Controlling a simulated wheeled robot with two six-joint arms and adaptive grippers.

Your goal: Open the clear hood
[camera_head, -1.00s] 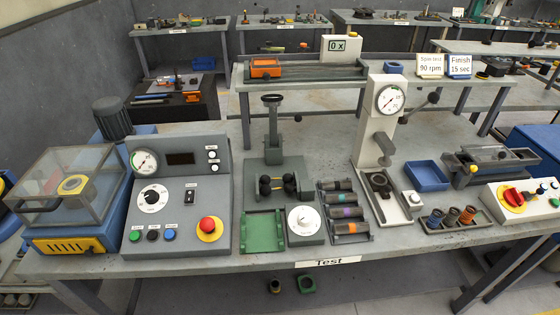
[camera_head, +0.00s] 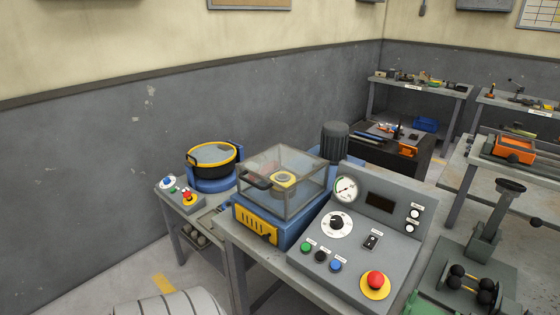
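The clear hood (camera_head: 302,164) is a see-through box with a grey frame. It sits closed on a blue machine base (camera_head: 246,224) with a yellow vented front panel, near the middle of the head view. A dark handle (camera_head: 257,182) shows at its left side. A yellow ring-shaped part (camera_head: 284,181) is visible through the hood. Neither of my grippers is in view.
A grey control panel (camera_head: 394,239) with a gauge, dial, buttons and red stop knob stands right of the hood. A yellow-rimmed round machine (camera_head: 212,160) stands on a smaller table to the left. A grey post (camera_head: 489,232) stands at the right.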

